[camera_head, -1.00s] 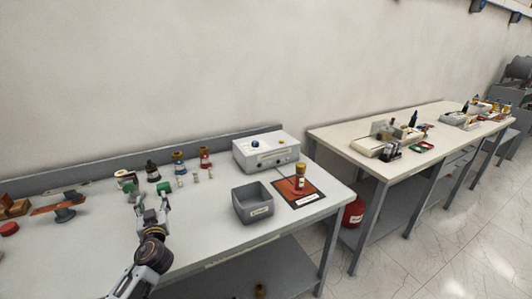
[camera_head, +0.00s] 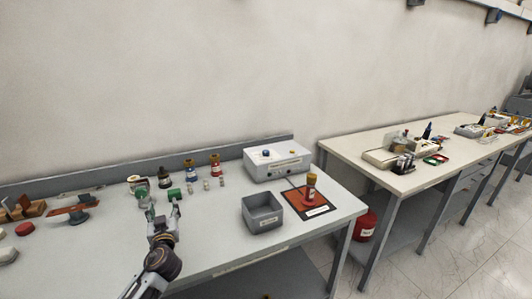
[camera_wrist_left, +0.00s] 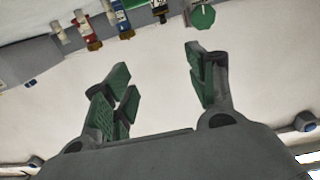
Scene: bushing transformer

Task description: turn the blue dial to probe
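The blue dial (camera_head: 266,153) sits on the top of a light grey instrument box (camera_head: 290,167) at the back right of the near table. The dial's setting and any probe label are too small to read. My left gripper (camera_head: 160,203) is over the table, well left of the box and apart from the dial. Its green-padded fingers are spread and empty, which the left wrist view (camera_wrist_left: 160,88) also shows. The dial does not show in the left wrist view. My right gripper is not in view.
Several small bushings, including a red-banded one (camera_head: 215,164), stand behind my left gripper. An open grey bin (camera_head: 263,224) and an orange-brown mat (camera_head: 322,210) with an upright bushing (camera_head: 311,185) are in front of the box. A second table (camera_head: 418,181) stands to the right.

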